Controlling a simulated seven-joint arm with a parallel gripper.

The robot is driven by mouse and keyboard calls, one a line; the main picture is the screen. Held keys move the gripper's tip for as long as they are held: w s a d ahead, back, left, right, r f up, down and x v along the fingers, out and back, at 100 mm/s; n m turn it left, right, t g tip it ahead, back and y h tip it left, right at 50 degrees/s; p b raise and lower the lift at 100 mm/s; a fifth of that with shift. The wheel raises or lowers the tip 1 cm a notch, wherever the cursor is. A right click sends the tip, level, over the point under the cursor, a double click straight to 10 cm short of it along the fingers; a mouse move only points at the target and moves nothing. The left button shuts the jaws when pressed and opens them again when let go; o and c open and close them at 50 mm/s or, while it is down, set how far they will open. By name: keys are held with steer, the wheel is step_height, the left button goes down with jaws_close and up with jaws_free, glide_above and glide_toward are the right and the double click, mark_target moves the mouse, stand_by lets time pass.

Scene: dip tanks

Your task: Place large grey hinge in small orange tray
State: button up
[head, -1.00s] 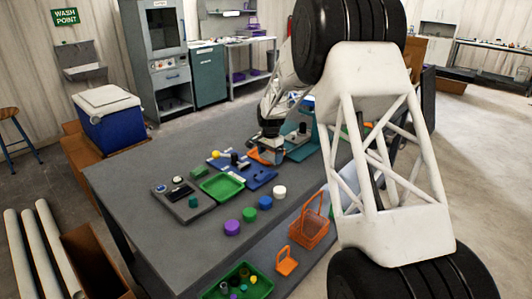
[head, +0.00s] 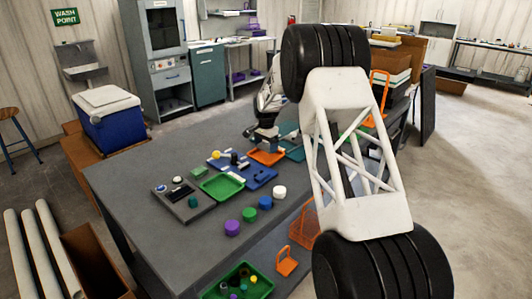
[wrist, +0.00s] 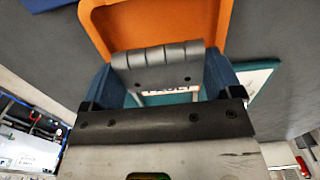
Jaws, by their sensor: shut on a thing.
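The grey hinge (wrist: 160,66), with a knuckled barrel and screw holes, is between the fingers of my gripper (wrist: 166,82) in the wrist view. The gripper is shut on it. The orange tray (wrist: 97,28) lies just beyond and beneath the hinge in that view; the hinge overlaps its near part. In the head view the orange tray (head: 268,158) is on the grey table, and my gripper (head: 264,139) is just above its far side. The hinge is too small to make out there. I cannot tell whether it touches the tray.
A blue tray (head: 262,180), a green tray (head: 222,187) and a teal tray (head: 296,153) are close by. Purple, green, blue and white round pieces stand nearer the front. An orange basket (head: 304,228) is partly behind my arm.

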mark_target(266, 146)
steer(key=shift+w, duration=0.1)
stand_by(0.3)
steer(key=shift+f, duration=1.7)
steer(key=shift+f, duration=0.1)
steer(key=o, duration=1.1)
steer(key=shift+f, duration=0.1)
step_height(266, 146, up, 12)
steer(key=shift+r, duration=0.15)
